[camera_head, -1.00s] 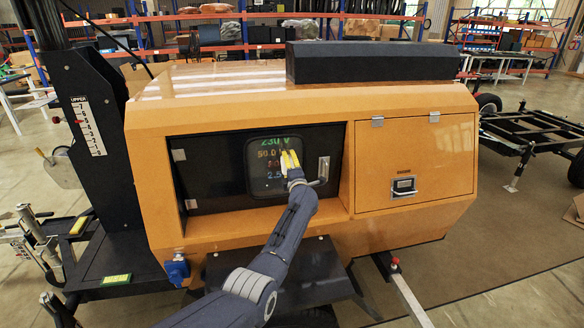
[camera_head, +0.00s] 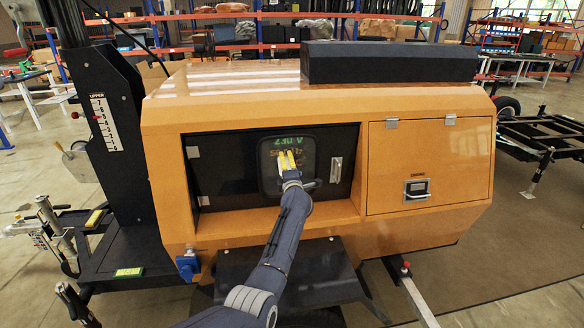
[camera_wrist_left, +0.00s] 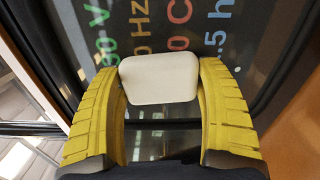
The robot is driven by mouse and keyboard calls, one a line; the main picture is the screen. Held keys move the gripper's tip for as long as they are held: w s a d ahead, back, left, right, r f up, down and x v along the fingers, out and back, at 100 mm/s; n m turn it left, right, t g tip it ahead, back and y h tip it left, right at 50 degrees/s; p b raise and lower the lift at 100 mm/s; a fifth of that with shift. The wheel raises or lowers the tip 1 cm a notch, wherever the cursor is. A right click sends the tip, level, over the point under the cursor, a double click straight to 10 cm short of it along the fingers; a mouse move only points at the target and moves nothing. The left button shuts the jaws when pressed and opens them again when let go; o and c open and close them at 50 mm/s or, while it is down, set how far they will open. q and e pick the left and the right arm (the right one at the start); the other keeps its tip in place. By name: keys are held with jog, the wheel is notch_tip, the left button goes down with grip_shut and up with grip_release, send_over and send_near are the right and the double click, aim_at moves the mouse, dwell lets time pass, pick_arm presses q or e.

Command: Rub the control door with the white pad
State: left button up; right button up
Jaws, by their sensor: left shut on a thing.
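The control door (camera_head: 225,170) is the black panel in the orange housing's recess, with a dark display window (camera_head: 269,182) and a metal handle (camera_head: 336,169) at its right. It looks closed. My left gripper (camera_head: 287,157), with yellow fingers, is in front of the display window. In the left wrist view, its fingers are shut on the white pad (camera_wrist_left: 159,79) from both sides. The pad lies over the display's coloured text; I cannot tell whether it touches the surface. In the head view I cannot make out the pad at the fingers. My right gripper is not in view.
An orange door with a latch (camera_head: 417,188) is right of the recess. A black box (camera_head: 390,62) lies on the housing's top. A black mast (camera_head: 108,140) stands at the left. A dark ledge (camera_head: 290,272) juts out below the recess, under my left arm.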

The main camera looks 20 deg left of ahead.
aim_at(304, 158)
pick_arm(q)
jog(key=shift+s+a, duration=0.25)
jog(key=shift+a, duration=0.3)
jog(key=shift+r, duration=0.15)
jog(key=shift+d+r, duration=0.15)
jog(key=shift+r, duration=0.6)
jog(key=shift+w+d, duration=0.4)
jog(key=shift+d, duration=0.5)
jog(key=shift+w+d, duration=0.4)
jog(key=shift+d, duration=0.45)
jog(key=shift+w+d, duration=0.5)
jog(key=shift+d, duration=0.4)
jog(key=shift+w+d, duration=0.45)
jog(key=shift+d, duration=0.45)
jog(key=shift+c, duration=0.4)
